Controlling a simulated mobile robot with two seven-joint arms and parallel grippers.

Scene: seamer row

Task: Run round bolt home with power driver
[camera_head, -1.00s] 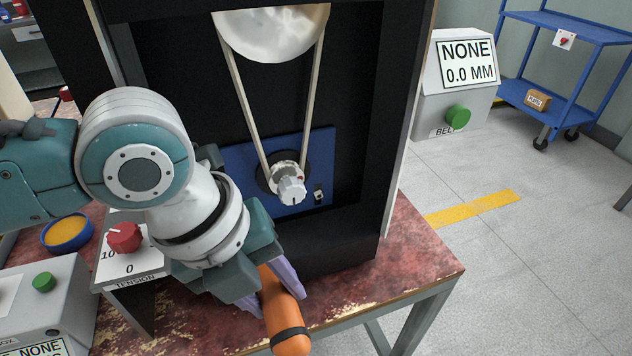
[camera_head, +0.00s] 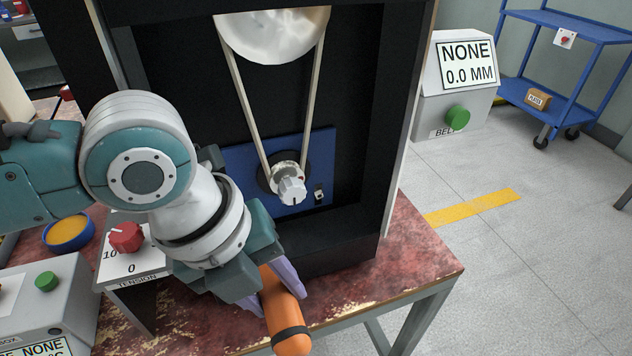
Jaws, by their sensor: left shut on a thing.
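My left gripper (camera_head: 277,290) is shut on an orange power driver (camera_head: 284,308) with a black band, over the front edge of the red worn bench. The far end of the driver is hidden by my gripper. A white round knob-like part (camera_head: 291,190), perhaps the round bolt, sits at the lower pulley on a blue plate (camera_head: 321,150) inside a black frame. The driver is apart from it, lower and nearer. A belt (camera_head: 243,100) runs from this pulley up to a large metal wheel (camera_head: 272,32). My right gripper is not in view.
A tension box (camera_head: 132,270) with a red knob stands left of the frame. A grey box with a green button (camera_head: 47,281) and an orange-filled blue dish (camera_head: 68,233) are further left. The bench's right front corner (camera_head: 425,262) is clear.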

